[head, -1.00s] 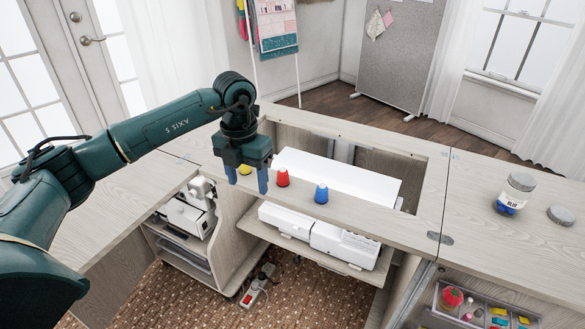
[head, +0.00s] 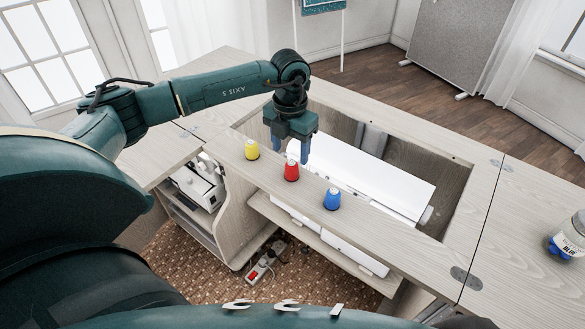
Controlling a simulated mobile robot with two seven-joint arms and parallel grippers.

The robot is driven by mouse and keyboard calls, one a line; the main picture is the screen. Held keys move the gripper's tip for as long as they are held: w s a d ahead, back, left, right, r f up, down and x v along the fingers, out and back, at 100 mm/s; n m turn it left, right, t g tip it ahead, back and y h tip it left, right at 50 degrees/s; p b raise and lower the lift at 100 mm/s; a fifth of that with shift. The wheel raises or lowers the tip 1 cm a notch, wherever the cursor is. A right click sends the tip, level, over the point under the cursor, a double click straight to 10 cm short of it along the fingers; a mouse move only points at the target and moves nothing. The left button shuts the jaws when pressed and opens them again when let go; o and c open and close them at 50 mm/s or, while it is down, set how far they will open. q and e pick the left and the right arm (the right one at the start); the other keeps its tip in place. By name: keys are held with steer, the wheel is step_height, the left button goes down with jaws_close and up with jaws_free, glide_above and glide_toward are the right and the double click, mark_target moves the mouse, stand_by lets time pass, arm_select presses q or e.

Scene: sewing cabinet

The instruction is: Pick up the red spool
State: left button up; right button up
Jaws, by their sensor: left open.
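The red spool (head: 291,172) stands upright on the narrow front strip of the wooden cabinet top, between the yellow spool (head: 252,149) on its left and the blue spool (head: 332,199) on its right. My left gripper (head: 290,151) is open, with its blue fingers pointing down. In the head view its fingers appear just above and behind the red spool, one to each side of its top. Nothing shows between them. I cannot tell the exact height gap. My right gripper is not in view.
Behind the spools, the cabinet opening holds a white sewing machine (head: 385,185). A jar labelled blue (head: 568,238) stands at the far right. The cabinet top (head: 510,250) between the jar and opening is clear. A power strip (head: 262,268) lies on the floor below.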

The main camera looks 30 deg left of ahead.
mark_target(292, 166)
arm_select(q)
step_height(292, 166, down, 7)
steer(key=shift+w+r, duration=0.15)
stand_by(0.4)
steer(key=c, duration=1.1)
